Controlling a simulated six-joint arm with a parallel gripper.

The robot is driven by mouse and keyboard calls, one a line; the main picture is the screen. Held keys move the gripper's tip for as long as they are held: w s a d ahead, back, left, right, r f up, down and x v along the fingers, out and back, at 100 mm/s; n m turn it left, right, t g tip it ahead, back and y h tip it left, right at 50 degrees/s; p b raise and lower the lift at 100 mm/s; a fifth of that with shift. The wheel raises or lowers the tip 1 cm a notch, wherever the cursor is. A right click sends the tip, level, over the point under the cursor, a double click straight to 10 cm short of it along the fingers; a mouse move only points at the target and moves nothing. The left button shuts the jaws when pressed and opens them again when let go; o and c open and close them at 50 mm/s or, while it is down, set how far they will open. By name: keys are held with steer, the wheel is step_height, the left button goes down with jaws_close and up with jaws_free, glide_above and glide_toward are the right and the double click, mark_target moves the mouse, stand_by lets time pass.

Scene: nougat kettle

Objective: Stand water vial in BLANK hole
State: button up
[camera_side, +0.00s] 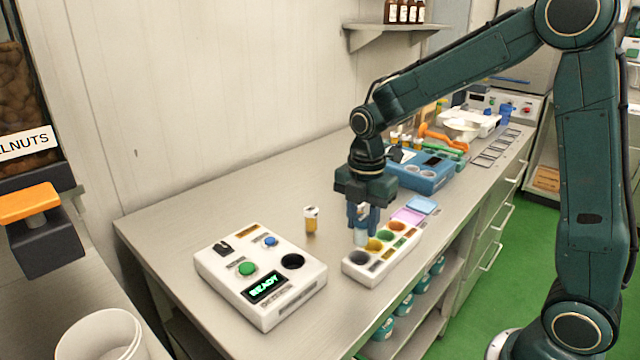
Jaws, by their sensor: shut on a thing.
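My gripper (362,222) points down and is shut on a small vial (361,238) with a pale, clear bluish body. The fingers partly hide its upper part. The vial hangs upright at the rear left side of a white block (377,272) with a row of coloured round holes. The nearest hole, a dark grey one (359,258), is just below the vial in the picture. I cannot tell whether the vial is over the block or behind it. A white device (230,285) with a lit READY screen has a black round hole (292,261). The small labels are unreadable.
An amber vial (311,221) with a pale cap stands on the bench between the device and the block. Pink (407,216) and blue (421,204) flat pads lie behind the block. A blue box (428,176) stands farther back. The bench's left part is clear.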

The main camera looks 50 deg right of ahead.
mark_target(361, 239)
steer(key=shift+f, duration=2.05)
steer(key=shift+f, duration=0.4)
stand_by(1.1)
steer(key=o, duration=1.6)
steer(key=shift+r, duration=0.1)
steer(key=shift+r, duration=3.4)
steer(key=shift+r, duration=0.1)
